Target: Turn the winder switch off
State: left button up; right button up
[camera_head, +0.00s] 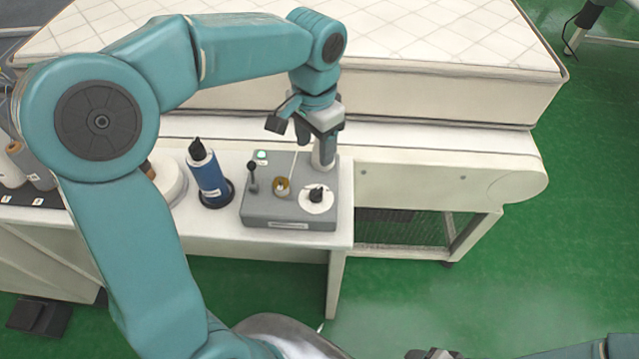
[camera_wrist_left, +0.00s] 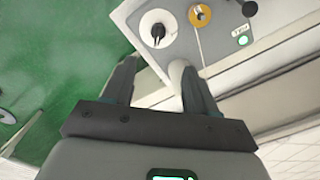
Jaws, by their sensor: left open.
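The winder is a grey box (camera_head: 262,211) on the white side table, and it also shows in the left wrist view (camera_wrist_left: 205,45). On its top are a green-lit switch (camera_head: 262,156), a black lever (camera_head: 252,177), a brass ring (camera_head: 282,186) and a black knob on a white disc (camera_head: 316,205). The green light glows in the left wrist view (camera_wrist_left: 242,40). My left gripper (camera_head: 314,148) points down over the winder's back right corner, open. A pale post (camera_wrist_left: 178,72) shows near its right finger; contact is unclear. My right gripper (camera_head: 435,354) is barely in view at the bottom edge.
A blue thread cone (camera_head: 210,180) stands left of the winder, with a white spool (camera_head: 167,183) beyond it. A mattress (camera_head: 420,95) lies on the white machine bed (camera_head: 425,182) behind. Green floor (camera_head: 560,250) is clear at the right.

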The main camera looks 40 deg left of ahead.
aim_at(316, 190)
pick_arm(q)
jog(key=f, duration=1.3)
jog(key=shift+s+d+f+p, duration=0.2)
jog(key=shift+s+f+p, duration=0.1)
jog(key=shift+s+p, duration=0.05)
jog(key=shift+w+a+f, duration=0.1)
jog(key=shift+w+f, duration=0.05)
jog(key=shift+f, duration=0.35)
jog(key=shift+r, duration=0.1)
jog(key=shift+c, duration=0.9)
jog(key=c, duration=0.9)
